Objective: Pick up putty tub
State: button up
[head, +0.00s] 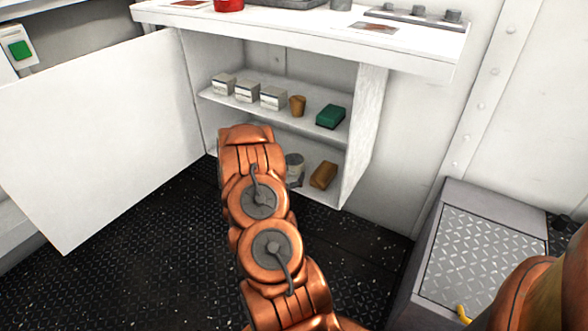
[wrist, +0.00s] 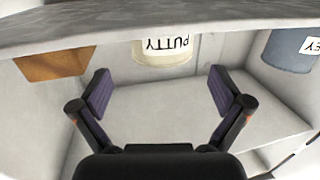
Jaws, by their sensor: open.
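The putty tub is a pale round tub with a white label reading PUTTY, upside down in the wrist view (wrist: 162,50). It stands on the lower shelf of the open cabinet and shows partly beside my arm in the head view (head: 295,160). My gripper (wrist: 160,92) is open and empty, with its two dark-padded fingers spread. The tub lies beyond the fingertips, roughly centred between them, with a gap. In the head view my copper arm reaches into the lower compartment and hides most of the gripper.
A brown block (head: 323,175) is beside the tub, and a blue-grey labelled container (wrist: 291,47) stands on its other side. The upper shelf (head: 270,114) is close overhead, holding several boxes, a brown cup (head: 297,106) and a green block (head: 330,117). The cabinet door (head: 100,130) stands open left.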

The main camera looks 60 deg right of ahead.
aim_at(298, 154)
jog(key=shift+b+x, duration=1.5)
jog(key=shift+x, duration=2.2)
jog(key=shift+w+r, duration=0.1)
jog(key=shift+c, duration=0.3)
jog(key=c, duration=1.2)
jog(key=shift+r, duration=0.1)
jog(key=shift+c, duration=0.2)
